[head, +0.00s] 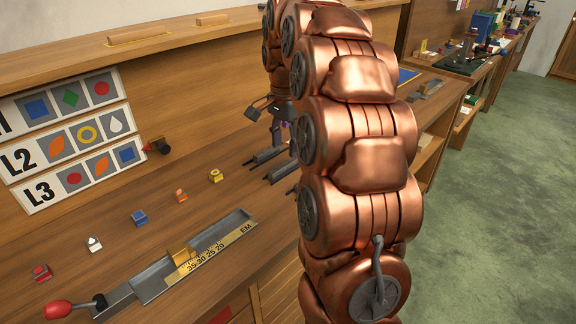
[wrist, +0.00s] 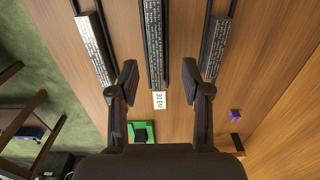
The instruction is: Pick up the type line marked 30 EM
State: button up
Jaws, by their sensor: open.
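In the wrist view, three long type lines lie side by side on the wooden bench, each in a dark narrow holder. The middle type line (wrist: 154,45) has a white label (wrist: 159,99) reading 30 EM at its near end. The left line (wrist: 94,48) and right line (wrist: 215,45) show no readable label. My gripper (wrist: 159,75) is open and empty, with one finger on each side of the middle line; its height above the bench is unclear. In the head view, dark lines (head: 265,157) show on the bench, partly hidden by my copper arm.
A metal gauge (head: 145,288) with an EM scale, brass block and red handle lies on the bench. Several small symbol blocks (head: 139,217) stand behind it. Picture strips (head: 70,140) lean at the back. The wrist view shows a green object (wrist: 150,131) and a purple block (wrist: 235,115).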

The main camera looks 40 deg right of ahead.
aim_at(289, 161)
jog(key=shift+s+d+f+p, duration=0.15)
jog(key=shift+d+f+p, duration=0.05)
jog(key=shift+f, duration=1.1)
jog(key=shift+s+d+f+p, duration=0.1)
jog(key=shift+d+f+p, duration=0.1)
jog(key=shift+f, duration=1.05)
grip_shut()
